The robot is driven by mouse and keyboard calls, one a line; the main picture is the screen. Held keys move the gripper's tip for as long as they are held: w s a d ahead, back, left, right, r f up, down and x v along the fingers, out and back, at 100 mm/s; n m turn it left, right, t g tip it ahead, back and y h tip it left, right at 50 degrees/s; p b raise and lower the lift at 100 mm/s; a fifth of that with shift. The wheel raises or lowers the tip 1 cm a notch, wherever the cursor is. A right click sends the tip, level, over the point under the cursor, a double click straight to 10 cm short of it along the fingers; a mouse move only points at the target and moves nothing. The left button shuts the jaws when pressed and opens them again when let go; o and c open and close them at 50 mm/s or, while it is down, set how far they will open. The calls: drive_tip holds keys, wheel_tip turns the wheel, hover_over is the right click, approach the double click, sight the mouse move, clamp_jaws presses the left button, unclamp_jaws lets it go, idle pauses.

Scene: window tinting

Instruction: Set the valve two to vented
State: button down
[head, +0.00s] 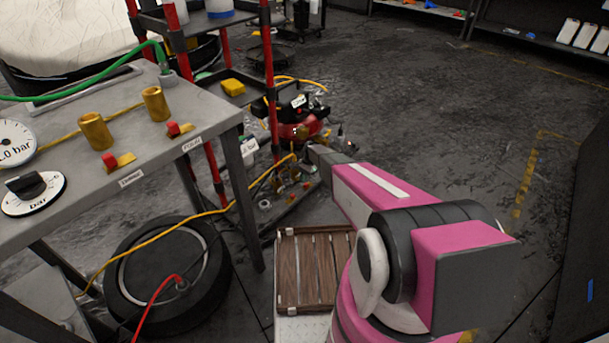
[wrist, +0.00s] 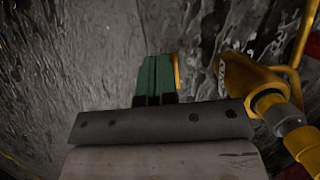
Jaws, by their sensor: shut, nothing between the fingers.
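My gripper (wrist: 156,76) shows in the wrist view with its green fingers together and nothing between them. In the head view my arm reaches to a low shelf with several brass fittings (head: 291,184); the fingertips cannot be made out there. Two small red-knobbed parts (head: 173,129) (head: 109,161) sit on the grey table beside labels too small to read surely. I cannot tell which valve is number two.
The grey table (head: 75,205) holds brass cylinders (head: 95,131) and a dial knob (head: 34,186). A tire (head: 170,275), yellow and red hoses, a red compressor (head: 300,130) and a wooden-slatted crate (head: 313,268) crowd the floor. Open floor (head: 430,110) lies at the right.

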sight(291, 196)
drive_tip(key=x, duration=0.5)
drive_tip(key=shift+f, duration=0.1)
drive_tip(key=shift+s+a+r, duration=0.25)
drive_tip(key=shift+s+a, duration=0.55)
drive_tip(key=shift+s, duration=0.05)
drive_tip(key=shift+s+a, duration=0.5)
drive_tip(key=shift+a, duration=0.05)
drive_tip(key=s+a, duration=0.2)
drive_tip(key=shift+s+a, duration=0.3)
drive_tip(key=shift+s, duration=0.05)
